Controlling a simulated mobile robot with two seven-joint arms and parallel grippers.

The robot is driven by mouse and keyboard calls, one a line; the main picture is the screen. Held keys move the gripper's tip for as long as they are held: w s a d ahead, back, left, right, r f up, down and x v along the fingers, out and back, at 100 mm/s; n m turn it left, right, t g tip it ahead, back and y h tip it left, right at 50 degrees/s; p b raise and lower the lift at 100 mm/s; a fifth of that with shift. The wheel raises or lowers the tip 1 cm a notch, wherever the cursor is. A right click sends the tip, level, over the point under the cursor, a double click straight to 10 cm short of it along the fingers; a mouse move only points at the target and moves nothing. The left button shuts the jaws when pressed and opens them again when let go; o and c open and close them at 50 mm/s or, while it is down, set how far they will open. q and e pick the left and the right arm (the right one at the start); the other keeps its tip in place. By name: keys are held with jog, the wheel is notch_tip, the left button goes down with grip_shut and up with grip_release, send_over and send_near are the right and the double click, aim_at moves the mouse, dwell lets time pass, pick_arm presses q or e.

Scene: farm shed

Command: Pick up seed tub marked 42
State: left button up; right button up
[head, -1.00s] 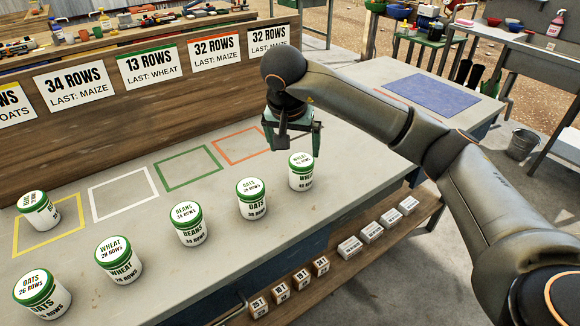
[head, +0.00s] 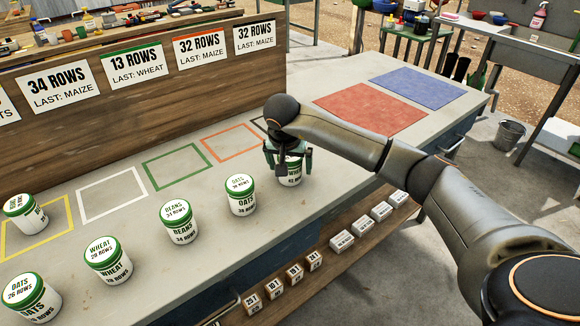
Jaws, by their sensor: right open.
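My right gripper (head: 289,160) is open and low over a white tub with a green lid, the wheat tub (head: 292,177), at the right end of the tub row. Its fingers are at either side of the lid; I cannot tell whether they touch it. The gripper hides the lid and most of the label, so its number cannot be read now. Other tubs stand upright to the left: oats 30 (head: 241,195), beans 34 (head: 179,222), wheat 28 (head: 108,260) and oats 26 (head: 33,298). My left gripper is not in view.
Another tub (head: 25,214) stands in the yellow square (head: 62,241). White (head: 138,205), green (head: 150,181) and orange (head: 207,148) squares are empty. Red (head: 370,112) and blue (head: 424,88) mats lie at the right. Small boxes (head: 342,241) sit on the lower shelf.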

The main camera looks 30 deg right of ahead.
jog(key=c, duration=1.4)
jog(key=shift+r, duration=0.1)
